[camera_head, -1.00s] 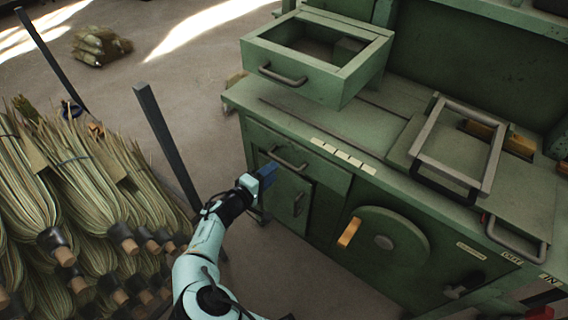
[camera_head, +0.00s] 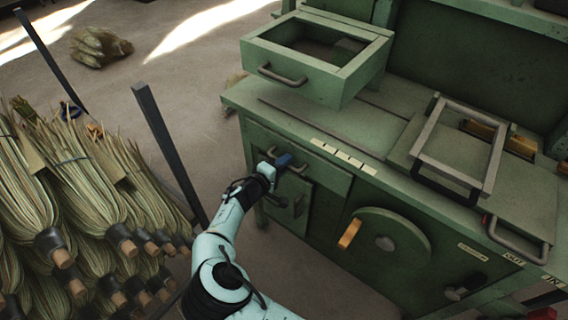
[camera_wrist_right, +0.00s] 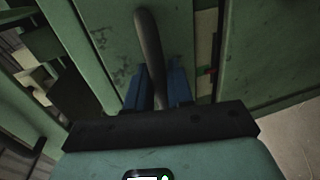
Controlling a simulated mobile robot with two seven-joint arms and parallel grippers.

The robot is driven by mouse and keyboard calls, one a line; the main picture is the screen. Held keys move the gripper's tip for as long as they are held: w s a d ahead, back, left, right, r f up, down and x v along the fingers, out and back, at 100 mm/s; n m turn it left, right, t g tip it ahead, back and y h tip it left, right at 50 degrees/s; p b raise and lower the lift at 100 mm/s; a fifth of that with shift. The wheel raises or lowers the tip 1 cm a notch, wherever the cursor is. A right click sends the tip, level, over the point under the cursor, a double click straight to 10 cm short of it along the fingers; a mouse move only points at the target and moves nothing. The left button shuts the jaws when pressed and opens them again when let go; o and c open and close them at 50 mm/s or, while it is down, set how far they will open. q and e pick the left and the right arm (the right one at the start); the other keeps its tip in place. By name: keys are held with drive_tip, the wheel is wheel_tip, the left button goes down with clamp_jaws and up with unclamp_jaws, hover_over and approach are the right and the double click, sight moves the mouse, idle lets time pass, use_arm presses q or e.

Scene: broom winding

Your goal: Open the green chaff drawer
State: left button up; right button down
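The chaff drawer (camera_head: 333,179) is a green front set in the left of the green machine, under its worktop edge, and looks closed. Its dark bar handle (camera_head: 298,167) is partly covered by my right gripper (camera_head: 283,161). In the right wrist view, the handle (camera_wrist_right: 149,45) runs down between the blue fingers of my right gripper (camera_wrist_right: 159,88). The fingers sit close on both sides of the bar, with no clear gap, and look shut on it. My left gripper is not in view.
A cabinet door with a handle (camera_head: 298,205) is below the drawer. A raised green open box (camera_head: 315,58) stands on the worktop. Broom bundles (camera_head: 75,190) and a dark post (camera_head: 168,150) are to the left.

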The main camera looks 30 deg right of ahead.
drive_tip(key=shift+a, duration=0.15)
drive_tip(key=f+p+v, duration=0.1)
drive_tip(key=f+v, duration=0.1)
drive_tip(key=v, duration=1.1)
drive_tip(key=a+f+p+v, duration=0.1)
drive_tip(key=f+p+v, duration=0.1)
drive_tip(key=v, duration=1.1)
drive_tip(key=shift+s+f, duration=0.2)
drive_tip(key=shift+f, duration=0.5)
drive_tip(key=c, duration=1.2)
unclamp_jaws()
drive_tip(key=shift+o, duration=0.2)
drive_tip(key=v, duration=0.7)
drive_tip(key=shift+a, duration=0.2)
drive_tip(key=shift+s, duration=0.1)
